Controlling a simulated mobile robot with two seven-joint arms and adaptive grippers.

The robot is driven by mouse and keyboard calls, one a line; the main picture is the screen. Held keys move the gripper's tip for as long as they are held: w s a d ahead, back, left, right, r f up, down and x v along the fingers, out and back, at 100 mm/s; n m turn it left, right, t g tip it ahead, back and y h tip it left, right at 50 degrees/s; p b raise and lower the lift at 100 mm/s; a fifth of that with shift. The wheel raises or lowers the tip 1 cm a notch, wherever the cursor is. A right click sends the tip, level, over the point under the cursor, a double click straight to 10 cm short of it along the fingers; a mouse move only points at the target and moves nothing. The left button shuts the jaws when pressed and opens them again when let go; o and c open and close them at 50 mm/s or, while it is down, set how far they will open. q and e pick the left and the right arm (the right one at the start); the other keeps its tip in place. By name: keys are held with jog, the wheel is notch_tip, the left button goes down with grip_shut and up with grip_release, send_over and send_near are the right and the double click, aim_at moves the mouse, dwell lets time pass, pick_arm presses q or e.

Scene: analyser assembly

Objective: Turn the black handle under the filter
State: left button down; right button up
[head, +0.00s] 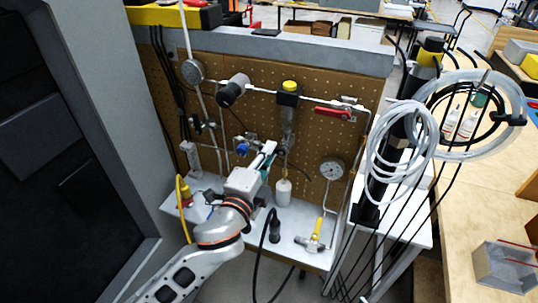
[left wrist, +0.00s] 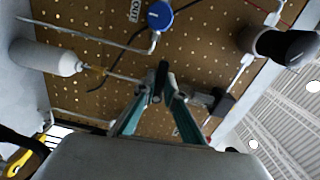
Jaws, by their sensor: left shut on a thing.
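The filter (head: 288,118) has a yellow cap, a black head and a grey bowl, and hangs on the brown pegboard panel. In the left wrist view it shows as a grey and dark body (left wrist: 218,101), partly behind the fingers. The small black handle (left wrist: 162,76) sits on the line under the filter, between my fingertips. My left gripper (left wrist: 162,92) is shut on this handle, its teal-sided fingers angled together. In the head view the left gripper (head: 270,148) reaches up just below and left of the filter, and its fingers hide most of the handle. My right gripper is not in view.
A blue knob (head: 242,150) sits close left of the gripper. A white bottle (head: 283,192) hangs below the filter. A black round fitting (head: 232,91), a red lever (head: 333,114) and a gauge (head: 332,168) are around.

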pick_arm(q)
jog(key=shift+r+m, duration=0.1)
jog(key=shift+m, duration=0.5)
jog(key=c, duration=2.1)
grip_release()
jog(key=v, duration=1.2)
jog(key=shift+r, duration=0.1)
